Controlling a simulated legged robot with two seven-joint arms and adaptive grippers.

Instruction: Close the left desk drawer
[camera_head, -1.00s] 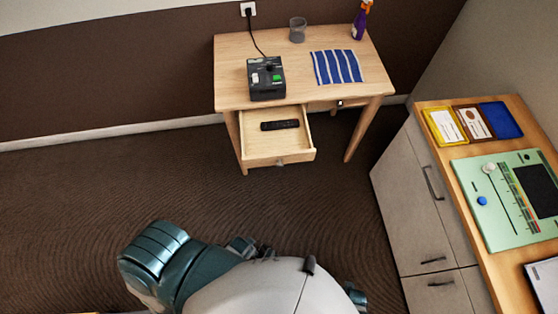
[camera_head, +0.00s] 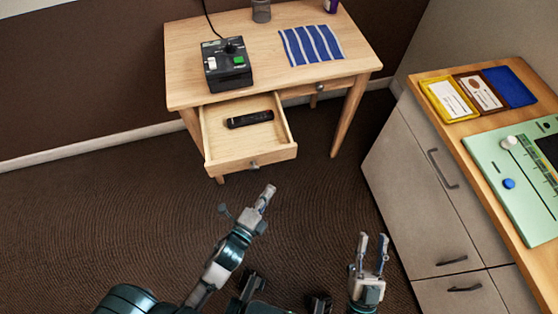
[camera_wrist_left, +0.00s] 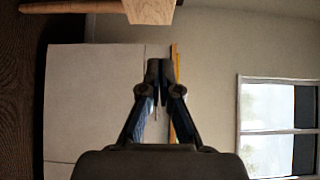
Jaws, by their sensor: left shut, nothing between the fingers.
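The left desk drawer (camera_head: 240,160) is pulled out from the wooden desk (camera_head: 186,60), with a black remote (camera_head: 250,119) lying inside. Its small knob (camera_head: 254,165) is on the front panel. My left gripper (camera_head: 268,192) is just in front of and below the drawer front, near the knob, apart from it in the picture. It is shut and empty; its closed fingers also show in the left wrist view (camera_wrist_left: 160,70). My right gripper (camera_head: 373,245) is open and empty, further right and nearer to me.
A black control box (camera_head: 227,66), a blue striped cloth (camera_head: 311,45) and a cup (camera_head: 261,10) stand or lie on the desk. A grey cabinet (camera_head: 410,185) with a wooden top is at the right. Carpet (camera_head: 90,220) is clear at the left.

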